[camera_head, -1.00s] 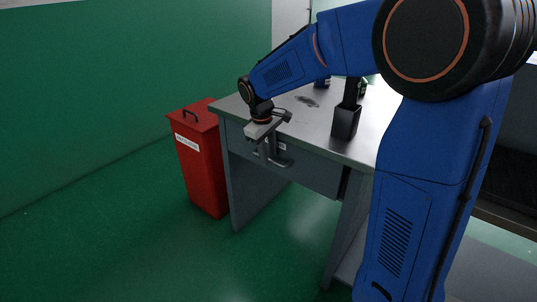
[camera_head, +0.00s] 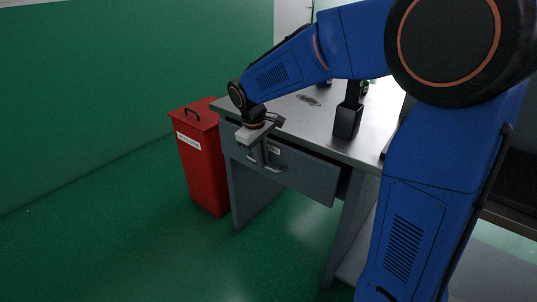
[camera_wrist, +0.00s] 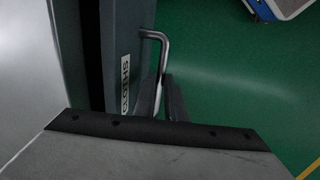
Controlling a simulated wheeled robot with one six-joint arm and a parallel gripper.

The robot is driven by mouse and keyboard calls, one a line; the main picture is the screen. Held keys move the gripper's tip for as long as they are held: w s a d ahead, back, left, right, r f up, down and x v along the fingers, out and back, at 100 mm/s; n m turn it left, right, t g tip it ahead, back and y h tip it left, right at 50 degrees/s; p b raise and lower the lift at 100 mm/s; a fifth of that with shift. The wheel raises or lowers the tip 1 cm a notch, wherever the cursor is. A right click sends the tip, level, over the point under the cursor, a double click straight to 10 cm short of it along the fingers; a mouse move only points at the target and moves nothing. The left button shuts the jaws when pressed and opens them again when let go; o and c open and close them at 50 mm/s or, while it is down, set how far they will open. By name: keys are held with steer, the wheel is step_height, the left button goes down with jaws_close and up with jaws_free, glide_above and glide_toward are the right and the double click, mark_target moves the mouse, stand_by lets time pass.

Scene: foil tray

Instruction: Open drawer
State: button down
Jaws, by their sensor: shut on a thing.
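The grey drawer (camera_head: 305,175) sits under the top of the metal table and stands partly out from the table front. It also shows in the wrist view (camera_wrist: 122,45), with a white label (camera_wrist: 125,85) on its front and a dark gap behind the front. Its metal bar handle (camera_wrist: 163,48) sticks out from the front. My gripper (camera_head: 262,160) is at the handle in the head view. In the wrist view my gripper (camera_wrist: 166,98) has its fingers closed around the handle; their tips partly hide it.
The table top (camera_head: 300,125) carries a black holder (camera_head: 347,121) and a small dark item (camera_head: 308,100). A red bin (camera_head: 201,160) stands left of the table. The green floor (camera_head: 130,240) in front of the drawer is clear.

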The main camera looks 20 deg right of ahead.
steer(key=s+a, duration=0.7)
steer(key=a, duration=0.2)
steer(key=s+a, duration=0.7)
steer(key=a, duration=0.3)
steer(key=shift+a, duration=0.25)
steer(key=c, duration=1.8)
jaws_free()
steer(key=a+r, duration=0.1)
steer(key=r, duration=0.4)
steer(key=s+r, duration=0.1)
steer(key=r, duration=0.5)
steer(key=s+a+r, duration=0.1)
steer(key=r, duration=0.5)
steer(key=shift+a, duration=0.3)
